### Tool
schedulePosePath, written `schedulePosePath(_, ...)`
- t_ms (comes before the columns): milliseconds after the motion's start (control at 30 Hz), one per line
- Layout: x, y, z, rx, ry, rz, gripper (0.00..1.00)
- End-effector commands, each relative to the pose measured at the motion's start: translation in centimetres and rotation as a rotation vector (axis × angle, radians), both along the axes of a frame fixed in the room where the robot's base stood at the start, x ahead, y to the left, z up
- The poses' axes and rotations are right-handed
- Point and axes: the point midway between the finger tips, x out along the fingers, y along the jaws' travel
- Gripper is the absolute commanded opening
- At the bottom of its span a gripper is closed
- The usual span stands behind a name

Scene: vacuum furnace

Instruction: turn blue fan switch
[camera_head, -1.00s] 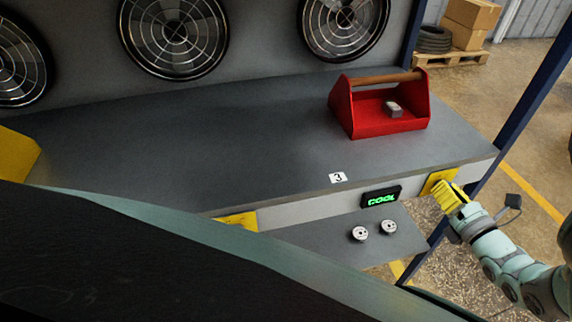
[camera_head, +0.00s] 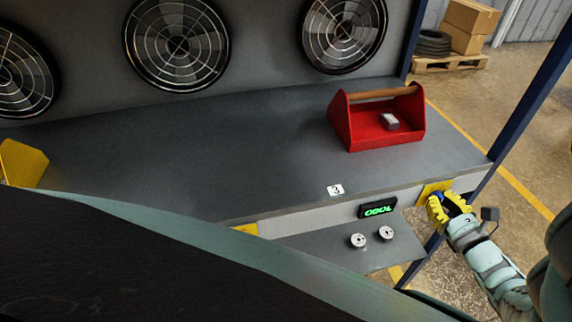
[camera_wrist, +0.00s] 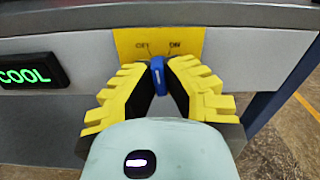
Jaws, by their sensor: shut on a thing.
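My gripper (camera_wrist: 158,82) has yellow ridged fingers and is shut on the knob, one finger on each side. In the head view my gripper (camera_head: 448,205) is at the right end of the bench front, with a bit of blue showing between its fingers. The green COOL display (camera_head: 377,209) is left of the switch.
A red toolbox (camera_head: 380,125) with a grey block stands on the bench (camera_head: 190,165). Two round white knobs (camera_head: 372,237) sit on a lower shelf. Large fans (camera_head: 178,42) line the back wall. A blue post rises right of the switch.

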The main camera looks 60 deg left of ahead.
Motion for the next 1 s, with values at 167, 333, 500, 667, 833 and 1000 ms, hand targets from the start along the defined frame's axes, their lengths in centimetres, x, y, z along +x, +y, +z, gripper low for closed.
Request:
schedulePosePath(167, -0.04, 0.14, -0.07, -0.032, -0.091, 0.001, 0.00)
schedulePosePath(333, -0.11, 0.22, -0.11, -0.059, -0.169, 0.003, 0.00)
schedulePosePath(500, -0.13, 0.25, -0.16, -0.087, -0.247, 0.004, 0.00)
schedulePosePath(667, -0.07, 0.19, -0.15, -0.115, -0.317, 0.003, 0.00)
schedulePosePath(833, -0.14, 0.23, -0.12, -0.129, -0.359, 0.004, 0.00)
schedulePosePath(1000, -0.13, 0.20, -0.06, -0.134, -0.376, 0.005, 0.00)
